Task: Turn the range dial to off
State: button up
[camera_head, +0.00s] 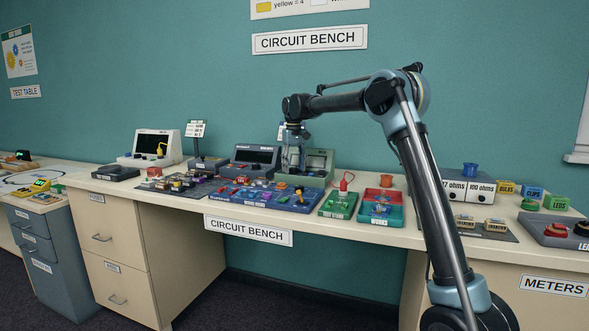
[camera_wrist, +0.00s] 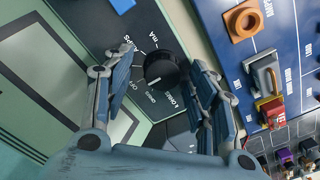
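The range dial (camera_wrist: 162,68) is a round black knob on the dark panel of a green meter (camera_wrist: 70,65), in the wrist view. Printed labels circle it, with AMPS and mA above and OFF and OHMS at lower left. I cannot tell for sure which label its mark points to. My gripper (camera_wrist: 162,60) is open, one finger on each side of the dial, with gaps showing between the fingers and the knob. In the head view my gripper (camera_head: 293,158) hangs in front of the green meter (camera_head: 320,162) and hides part of it; the dial is not distinguishable there.
A blue component board (camera_head: 268,195) lies in front of the meter; its orange knob and clips show close to my right finger in the wrist view. A grey meter (camera_head: 252,160) stands to the left.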

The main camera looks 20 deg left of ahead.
aim_at(294, 168)
notch_tip(294, 168, up, 12)
dwell(0.8)
jog(key=shift+f, duration=0.1)
